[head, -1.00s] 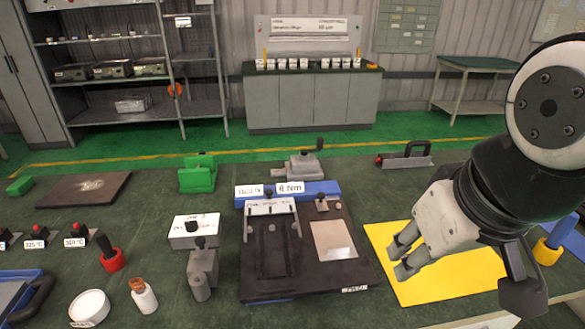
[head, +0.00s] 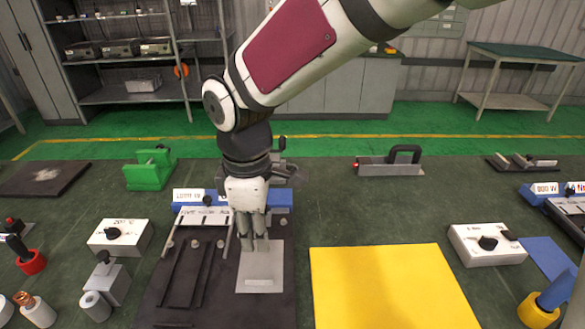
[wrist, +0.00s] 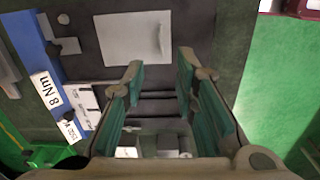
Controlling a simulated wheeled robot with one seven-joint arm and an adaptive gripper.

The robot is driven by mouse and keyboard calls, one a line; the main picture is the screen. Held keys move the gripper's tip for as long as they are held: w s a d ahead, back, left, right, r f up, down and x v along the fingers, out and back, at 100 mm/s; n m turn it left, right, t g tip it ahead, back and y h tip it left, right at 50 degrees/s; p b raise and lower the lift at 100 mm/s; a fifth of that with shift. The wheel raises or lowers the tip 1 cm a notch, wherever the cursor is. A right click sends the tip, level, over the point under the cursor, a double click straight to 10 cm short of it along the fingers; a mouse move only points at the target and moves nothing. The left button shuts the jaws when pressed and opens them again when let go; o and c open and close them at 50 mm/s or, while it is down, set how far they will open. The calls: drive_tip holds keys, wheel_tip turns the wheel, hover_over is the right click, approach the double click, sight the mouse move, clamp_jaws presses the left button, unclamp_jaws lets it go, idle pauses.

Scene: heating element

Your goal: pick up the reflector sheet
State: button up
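The reflector sheet appears to be the flat, pale grey rectangular plate (head: 260,274) lying on the right part of a dark fixture board (head: 225,310). It also shows in the wrist view (wrist: 133,38), flat on the board, with a small mark on its face. My gripper (head: 254,244) points down over the far part of the sheet in the head view and hides that part. In the wrist view my gripper (wrist: 160,72) is open, with nothing between its green-padded fingers. The sheet lies beyond the fingertips there; I cannot tell the height gap.
A blue bar (head: 281,198) with labels runs behind the board. A yellow mat (head: 390,285) lies to the right, and a white box (head: 487,244) with a black knob stands beyond it. A green block (head: 149,170) and another white knob box (head: 120,236) are at left.

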drive_tip(key=f, duration=0.1)
hover_over(259, 279)
drive_tip(key=shift+n, duration=0.3)
drive_tip(key=f, duration=0.8)
drive_tip(key=shift+w+d+b, duration=0.15)
drive_tip(key=shift+d+b, duration=0.05)
drive_tip(key=shift+b, duration=0.1)
drive_tip(key=shift+s+a+f, duration=0.1)
drive_tip(key=shift+f, duration=1.3)
drive_tip(key=shift+s+a+f, duration=0.1)
drive_tip(key=shift+f, duration=1.3)
clamp_jaws()
